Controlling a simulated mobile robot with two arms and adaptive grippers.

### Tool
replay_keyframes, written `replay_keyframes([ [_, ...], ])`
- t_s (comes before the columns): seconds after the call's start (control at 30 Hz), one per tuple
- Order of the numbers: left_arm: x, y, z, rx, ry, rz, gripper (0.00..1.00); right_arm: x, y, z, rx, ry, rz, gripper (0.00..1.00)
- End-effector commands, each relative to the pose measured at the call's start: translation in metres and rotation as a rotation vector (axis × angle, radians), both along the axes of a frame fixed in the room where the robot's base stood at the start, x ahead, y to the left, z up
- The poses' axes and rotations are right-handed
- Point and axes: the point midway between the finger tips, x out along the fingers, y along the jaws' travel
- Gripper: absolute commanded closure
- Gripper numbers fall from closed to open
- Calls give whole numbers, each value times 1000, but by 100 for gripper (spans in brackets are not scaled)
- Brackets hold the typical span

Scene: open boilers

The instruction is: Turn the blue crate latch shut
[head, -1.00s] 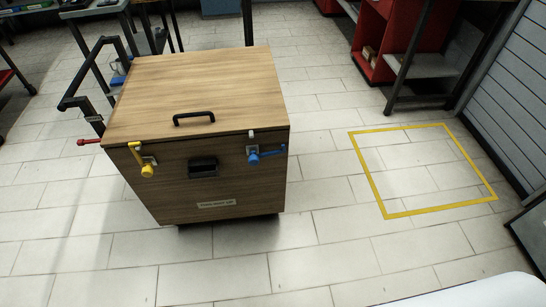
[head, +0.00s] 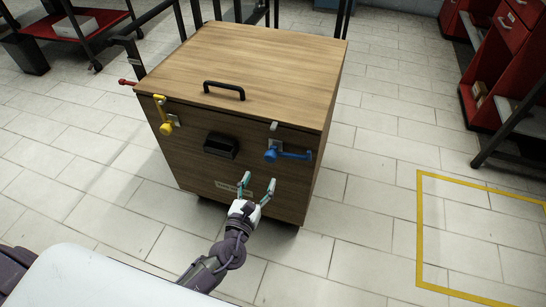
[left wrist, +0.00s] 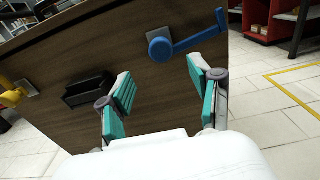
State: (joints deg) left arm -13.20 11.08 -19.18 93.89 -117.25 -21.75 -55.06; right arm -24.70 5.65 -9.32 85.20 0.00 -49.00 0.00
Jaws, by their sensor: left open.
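The wooden crate (head: 250,60) stands on the floor, its lid down. The blue latch (head: 285,154) is on the right of its front face, with its handle pointing right, roughly level. In the left wrist view the blue latch (left wrist: 162,48) has its round hub at the left and its arm running right to an upturned end. My left gripper (head: 255,190) is open and empty, in front of the crate's face and below the blue latch. Its teal-padded fingers (left wrist: 160,95) point towards the face, apart from the latch. My right gripper is not in view.
A yellow latch (head: 163,116) is at the front left, its handle pointing up. A dark pull handle (head: 221,146) sits between the latches. A red-ended latch (head: 127,83) sticks out at the left side. Yellow floor tape (head: 420,230) marks clear floor at right.

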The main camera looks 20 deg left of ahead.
Motion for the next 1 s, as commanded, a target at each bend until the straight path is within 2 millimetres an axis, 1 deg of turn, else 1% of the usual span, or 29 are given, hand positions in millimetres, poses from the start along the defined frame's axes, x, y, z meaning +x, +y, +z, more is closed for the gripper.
replay_keyframes([
  [0.03,14,-1,2,-2,-4,2,36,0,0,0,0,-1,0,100],
  [0.2,50,-2,1,-3,-2,1,36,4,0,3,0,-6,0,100],
  [0.3,68,-2,0,-4,0,1,36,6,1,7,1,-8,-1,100],
  [0.4,82,-3,-1,-3,0,1,36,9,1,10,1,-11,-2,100],
  [0.5,91,-3,-1,-2,1,1,36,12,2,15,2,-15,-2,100],
  [0.6,95,-3,-1,-3,2,0,36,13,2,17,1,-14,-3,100],
  [0.87,97,-3,-1,-4,2,0,36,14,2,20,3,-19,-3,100],
  [0.9,97,-3,-1,-4,2,0,38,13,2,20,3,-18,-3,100],
  [0.97,97,-3,-1,-4,2,0,48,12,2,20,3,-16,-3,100],
  [1.0,97,-3,-1,-4,2,0,54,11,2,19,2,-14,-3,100],
])
